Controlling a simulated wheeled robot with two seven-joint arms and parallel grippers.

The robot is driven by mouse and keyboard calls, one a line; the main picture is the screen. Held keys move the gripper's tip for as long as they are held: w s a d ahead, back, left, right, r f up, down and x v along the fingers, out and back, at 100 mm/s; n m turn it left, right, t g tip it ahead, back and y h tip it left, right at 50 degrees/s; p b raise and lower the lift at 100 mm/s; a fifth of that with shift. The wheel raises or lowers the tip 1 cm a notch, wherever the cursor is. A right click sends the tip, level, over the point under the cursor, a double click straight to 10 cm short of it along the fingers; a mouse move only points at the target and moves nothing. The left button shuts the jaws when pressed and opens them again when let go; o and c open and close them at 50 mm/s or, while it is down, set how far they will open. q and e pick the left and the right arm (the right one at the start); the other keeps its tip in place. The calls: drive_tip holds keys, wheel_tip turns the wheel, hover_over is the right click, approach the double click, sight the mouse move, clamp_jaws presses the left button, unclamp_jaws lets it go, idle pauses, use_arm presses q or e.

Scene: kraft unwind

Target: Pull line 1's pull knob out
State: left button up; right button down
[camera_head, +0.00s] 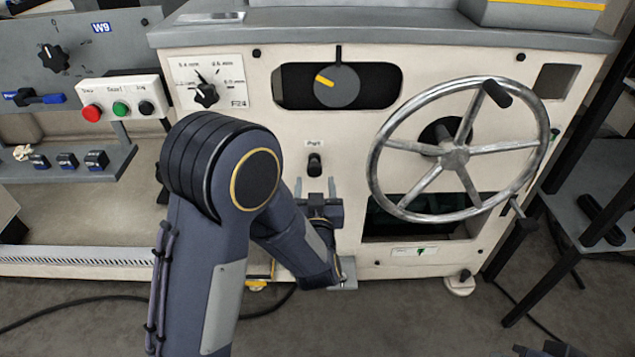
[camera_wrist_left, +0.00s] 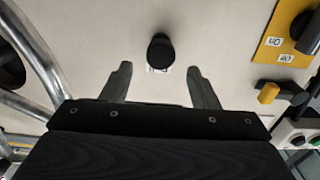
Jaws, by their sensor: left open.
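The pull knob (camera_head: 315,165) is a small black knob on the cream machine front, under a small white label that seems to read "Pull". My left gripper (camera_head: 318,186) is just below it in the head view, its two fingers apart and empty. In the left wrist view the black knob (camera_wrist_left: 160,50) is ahead of the open gripper (camera_wrist_left: 158,72), roughly centred between the fingers and beyond their tips. No contact shows. The knob's label is partly hidden behind it there.
A large metal handwheel (camera_head: 455,150) stands out to the right of the knob. A selector dial (camera_head: 205,94) is at upper left, and a slot with a yellow-marked dial (camera_head: 337,86) is above. A button box (camera_head: 120,108) is farther left. The panel around the knob is clear.

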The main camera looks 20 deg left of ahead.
sight(314, 172)
use_arm(q)
drive_tip(key=b+x, duration=0.1)
drive_tip(key=x, duration=0.5)
drive_tip(key=shift+c, duration=0.3)
